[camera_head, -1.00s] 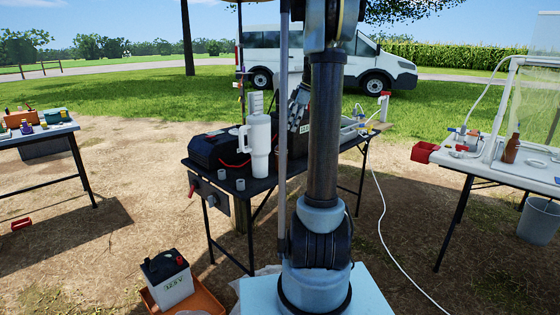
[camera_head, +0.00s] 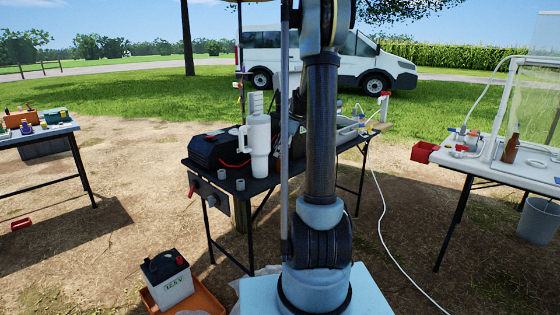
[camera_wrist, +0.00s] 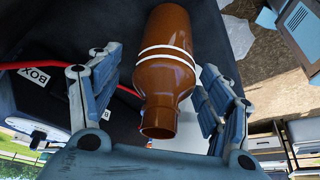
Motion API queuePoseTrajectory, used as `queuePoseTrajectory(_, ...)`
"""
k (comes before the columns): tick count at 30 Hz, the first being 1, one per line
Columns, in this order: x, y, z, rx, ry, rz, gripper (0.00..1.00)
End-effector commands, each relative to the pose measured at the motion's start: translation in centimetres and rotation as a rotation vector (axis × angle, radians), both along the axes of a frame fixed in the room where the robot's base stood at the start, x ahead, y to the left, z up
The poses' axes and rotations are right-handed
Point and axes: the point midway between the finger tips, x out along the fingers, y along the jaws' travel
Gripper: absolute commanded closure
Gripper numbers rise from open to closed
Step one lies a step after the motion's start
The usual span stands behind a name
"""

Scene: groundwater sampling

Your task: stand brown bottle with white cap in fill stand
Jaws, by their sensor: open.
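A brown bottle (camera_wrist: 167,75) with two pale rings fills the middle of the wrist view, its neck and open-looking mouth pointing toward my gripper (camera_wrist: 158,74). No white cap shows on it. My gripper is open, with one finger on each side of the bottle; I see no clear contact. My gripper is hidden behind my arm in the head view. Another brown bottle (camera_head: 511,148) stands upright on the right table (camera_head: 490,169), beside a white frame (camera_head: 501,105) with a clear sheet. I cannot tell which thing is the fill stand.
The black middle table (camera_head: 225,200) holds a black case (camera_head: 213,150) and a white handled jug (camera_head: 259,145). A left table (camera_head: 35,137) holds small items. A battery (camera_head: 168,278) sits in an orange tray (camera_head: 205,300) on the ground. Bare dirt separates the tables.

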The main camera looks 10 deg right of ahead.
Motion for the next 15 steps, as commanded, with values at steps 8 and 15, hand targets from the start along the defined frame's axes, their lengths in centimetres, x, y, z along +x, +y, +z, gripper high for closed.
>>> queuePoseTrajectory(8,-0.1,1.0,-3.3,0.000,0.000,0.001,0.28)
queuePoseTrajectory(15,-0.1,1.2,-3.9,0.000,0.000,0.000,0.28)
